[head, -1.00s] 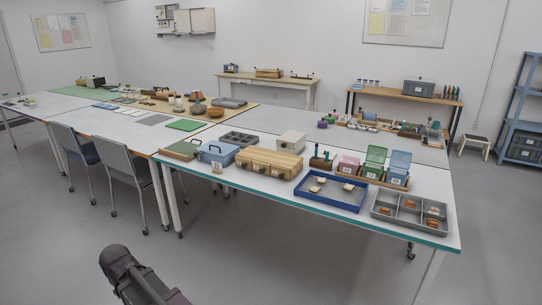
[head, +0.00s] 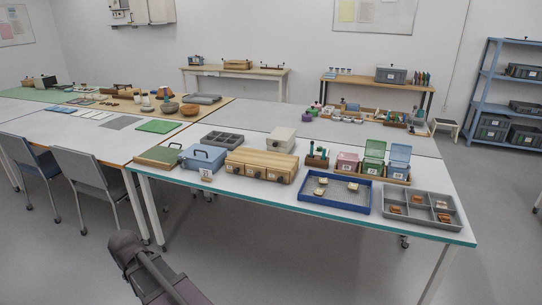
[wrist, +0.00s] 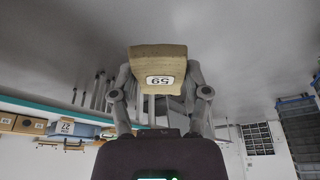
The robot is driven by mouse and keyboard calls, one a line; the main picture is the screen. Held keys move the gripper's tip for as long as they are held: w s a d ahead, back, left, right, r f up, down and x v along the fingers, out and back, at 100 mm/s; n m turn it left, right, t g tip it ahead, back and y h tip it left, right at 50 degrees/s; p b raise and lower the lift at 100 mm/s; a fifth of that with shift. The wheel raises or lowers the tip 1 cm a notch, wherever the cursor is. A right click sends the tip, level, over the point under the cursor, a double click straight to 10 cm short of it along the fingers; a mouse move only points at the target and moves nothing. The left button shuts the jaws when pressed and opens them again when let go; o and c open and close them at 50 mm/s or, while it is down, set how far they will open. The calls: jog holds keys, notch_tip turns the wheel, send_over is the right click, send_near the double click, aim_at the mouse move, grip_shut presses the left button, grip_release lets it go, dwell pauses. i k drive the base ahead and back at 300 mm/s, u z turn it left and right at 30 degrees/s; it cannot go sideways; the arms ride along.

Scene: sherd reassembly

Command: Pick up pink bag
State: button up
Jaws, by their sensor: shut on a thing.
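My gripper (wrist: 158,88) shows in the wrist view, shut on a tan, slab-like sherd (wrist: 157,55) with a white number label. Its two fingers press on the sherd's left and right sides, and the sherd is held clear of any surface. I see no thing that is clearly a pink bag. A small pink open container (head: 347,162) stands on the near table in the head view, left of a green and a blue one. The fingers and the sherd do not show in the head view.
The near table (head: 250,197) holds a blue tray (head: 335,205) with sherds, a grey divided tray (head: 421,222), a wooden case (head: 262,165) and a blue box (head: 203,156). Chairs (head: 88,180) stand at the left. Floor in front is clear.

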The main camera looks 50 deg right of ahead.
aim_at(341, 165)
jog(key=z, duration=0.3)
jog(key=i, duration=0.55)
jog(key=z, duration=0.9)
jog(key=i, duration=0.85)
jog(key=z, duration=0.45)
